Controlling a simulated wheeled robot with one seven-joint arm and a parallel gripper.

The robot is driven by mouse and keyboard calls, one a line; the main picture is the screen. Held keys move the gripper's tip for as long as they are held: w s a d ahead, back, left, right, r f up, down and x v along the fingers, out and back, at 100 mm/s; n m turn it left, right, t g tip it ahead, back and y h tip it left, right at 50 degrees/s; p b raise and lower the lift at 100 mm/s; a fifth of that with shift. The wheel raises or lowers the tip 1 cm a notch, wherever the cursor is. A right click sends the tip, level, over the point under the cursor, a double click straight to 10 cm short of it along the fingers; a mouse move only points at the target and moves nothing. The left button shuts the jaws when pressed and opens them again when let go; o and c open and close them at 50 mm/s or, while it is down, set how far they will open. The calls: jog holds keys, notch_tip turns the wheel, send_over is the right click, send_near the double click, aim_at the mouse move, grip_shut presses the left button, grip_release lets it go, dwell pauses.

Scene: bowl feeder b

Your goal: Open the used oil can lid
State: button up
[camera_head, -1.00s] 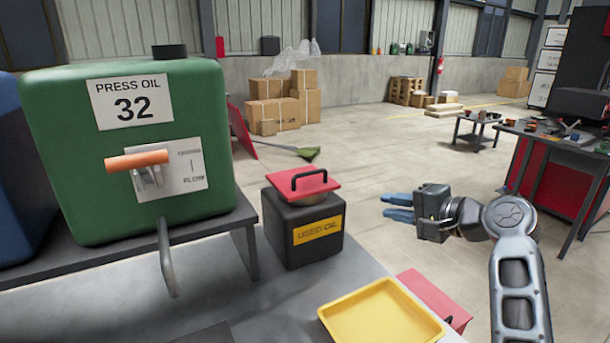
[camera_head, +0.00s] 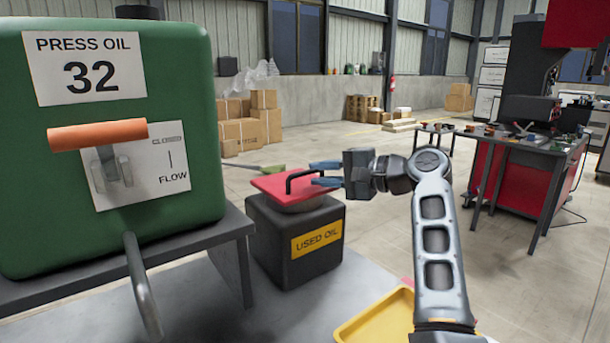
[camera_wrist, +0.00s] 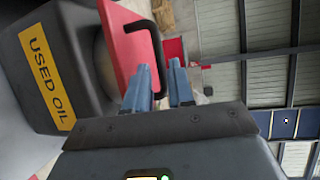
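The used oil can (camera_head: 295,248) is a black box with a yellow "USED OIL" label. Its red square lid (camera_head: 270,186) sits on top, looking closed, with a black bar handle (camera_head: 290,180). My gripper (camera_head: 318,173) reaches in from the right at handle height, its two blue fingers level and spread apart. In the wrist view my gripper (camera_wrist: 158,70) points at the handle (camera_wrist: 150,27), whose near end shows between the fingers. The lid (camera_wrist: 122,38) and can (camera_wrist: 55,50) appear sideways there. I cannot tell whether a finger touches the handle.
A green press oil tank (camera_head: 190,60) with an orange-handled flow valve (camera_head: 100,134) and a drain pipe stands on a dark bench at left. A yellow tray (camera_head: 350,328) is at the front. A work table (camera_head: 520,135) stands further off at right.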

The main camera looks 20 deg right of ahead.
aim_at(310, 173)
jog(key=shift+x, duration=1.95)
jog(key=shift+c, duration=0.4)
grip_shut()
